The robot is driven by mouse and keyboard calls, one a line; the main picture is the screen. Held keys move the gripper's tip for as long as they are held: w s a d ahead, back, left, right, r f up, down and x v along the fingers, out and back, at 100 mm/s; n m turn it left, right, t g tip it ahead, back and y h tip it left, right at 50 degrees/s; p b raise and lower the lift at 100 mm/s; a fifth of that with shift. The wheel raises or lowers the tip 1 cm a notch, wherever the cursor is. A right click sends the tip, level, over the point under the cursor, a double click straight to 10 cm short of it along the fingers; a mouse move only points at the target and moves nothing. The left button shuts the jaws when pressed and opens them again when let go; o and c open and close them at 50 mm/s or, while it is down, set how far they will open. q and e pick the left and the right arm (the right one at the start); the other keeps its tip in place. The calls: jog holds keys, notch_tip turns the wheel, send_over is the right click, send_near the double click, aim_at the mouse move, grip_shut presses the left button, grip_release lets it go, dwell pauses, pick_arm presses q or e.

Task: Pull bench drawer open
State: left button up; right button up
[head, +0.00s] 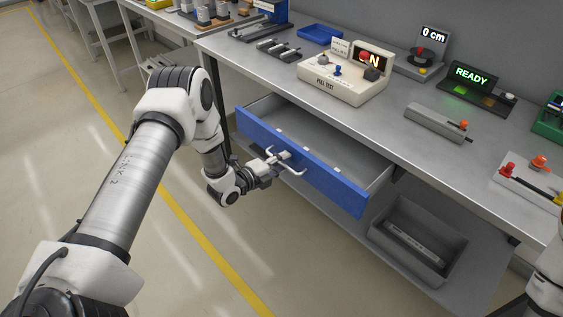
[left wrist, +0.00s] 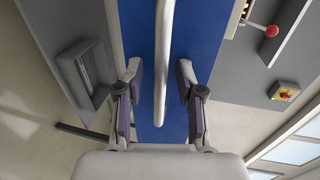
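The bench drawer with its blue front (head: 330,187) stands pulled out from under the grey bench, and its grey inside looks empty. A light grey bar handle (head: 294,170) runs across the drawer front. My left gripper (head: 282,159) is at the handle, in front of the drawer. In the left wrist view the handle (left wrist: 163,60) lies between the two spread fingers of the left gripper (left wrist: 160,82), with a gap on each side, against the blue front (left wrist: 203,40). My right gripper is out of view.
The bench top (head: 395,120) holds a pull-test device (head: 340,85), a READY display (head: 472,77), a grey bar tool (head: 437,122) and a blue tray (head: 320,34). A grey bin (head: 455,245) stands on the lower shelf. Floor in front of the drawer is clear.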

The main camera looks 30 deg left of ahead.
pick_arm(q)
jog(key=shift+a, duration=0.1)
jog(key=v, duration=1.2)
jog(key=s+d+f+n+g, duration=0.4)
jog(key=s+d+f+g, duration=0.3)
jog(key=s+d+f, duration=0.55)
jog(key=s+a+n+g+y, duration=0.1)
jog(key=s+n+g+y, duration=0.1)
jog(key=s+n, duration=0.5)
jog(key=s+a+f+n+g+y, duration=0.1)
jog(key=s+a+n+g+y, duration=0.1)
jog(key=s+n+g, duration=0.3)
jog(key=s+n+y, duration=0.1)
jog(key=s+n, duration=0.2)
jog(key=n, duration=0.3)
jog(key=shift+s+f+n+g, duration=0.15)
jog(key=shift+s+n+g, duration=0.15)
